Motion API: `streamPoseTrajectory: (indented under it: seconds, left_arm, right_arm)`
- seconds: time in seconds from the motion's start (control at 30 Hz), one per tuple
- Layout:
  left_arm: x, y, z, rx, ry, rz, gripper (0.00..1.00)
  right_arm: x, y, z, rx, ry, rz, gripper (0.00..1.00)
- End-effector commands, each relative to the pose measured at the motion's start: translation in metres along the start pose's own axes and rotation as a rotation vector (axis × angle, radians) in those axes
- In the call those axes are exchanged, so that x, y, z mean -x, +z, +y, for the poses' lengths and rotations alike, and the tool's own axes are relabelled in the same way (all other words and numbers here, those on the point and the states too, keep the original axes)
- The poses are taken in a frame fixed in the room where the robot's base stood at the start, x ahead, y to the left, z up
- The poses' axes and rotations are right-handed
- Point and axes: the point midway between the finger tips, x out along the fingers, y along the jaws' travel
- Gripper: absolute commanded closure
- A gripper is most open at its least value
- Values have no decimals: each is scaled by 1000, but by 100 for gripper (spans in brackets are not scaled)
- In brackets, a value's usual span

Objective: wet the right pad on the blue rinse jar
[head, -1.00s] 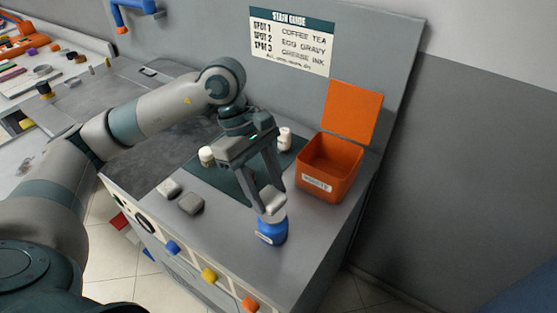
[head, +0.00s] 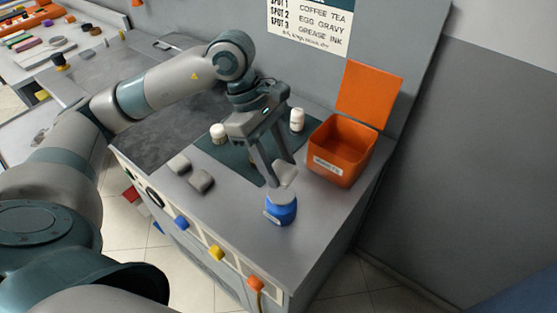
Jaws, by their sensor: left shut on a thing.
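The blue rinse jar (head: 281,211) stands upright near the front edge of the grey counter, with a pale label on its side. My left gripper (head: 281,169) points down above it, shut on a small pale grey pad (head: 285,175). The pad is just over the jar's mouth, seemingly a little clear of the rim. Two more grey pads, a left one (head: 179,165) and a right one (head: 201,181), lie on the counter left of the jar. My right gripper is not in view.
An orange bin (head: 337,170) with its lid raised stands right of the gripper. A white-topped brush (head: 218,133) and a white bottle (head: 297,120) stand by the dark mat (head: 229,155). Coloured knobs line the counter's front. The counter right of the jar is clear.

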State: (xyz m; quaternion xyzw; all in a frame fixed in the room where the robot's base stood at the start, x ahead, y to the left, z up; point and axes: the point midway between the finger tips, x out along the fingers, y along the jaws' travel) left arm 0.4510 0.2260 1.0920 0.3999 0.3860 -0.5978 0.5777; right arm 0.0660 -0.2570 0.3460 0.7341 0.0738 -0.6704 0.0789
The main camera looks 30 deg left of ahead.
Motion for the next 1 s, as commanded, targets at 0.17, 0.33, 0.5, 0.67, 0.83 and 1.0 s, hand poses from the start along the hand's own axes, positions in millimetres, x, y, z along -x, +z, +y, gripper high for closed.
streamPoseTrajectory:
  seconds: [0.17,0.33,0.5,0.67,0.83,1.0]
  left_arm:
    - [-15,-6,0,2,-1,-1,75]
    - [-29,-12,0,0,-2,0,75]
    - [-40,-16,0,1,-1,0,75]
    - [-44,-18,0,0,-1,0,75]
    - [-45,-19,0,0,0,0,75]
    - [-45,-19,0,0,0,0,75]
  right_arm:
    - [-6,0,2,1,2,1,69]
    - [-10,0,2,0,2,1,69]
    - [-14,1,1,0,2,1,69]
    - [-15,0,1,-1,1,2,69]
    - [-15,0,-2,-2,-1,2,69]
    - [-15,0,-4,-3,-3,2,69]
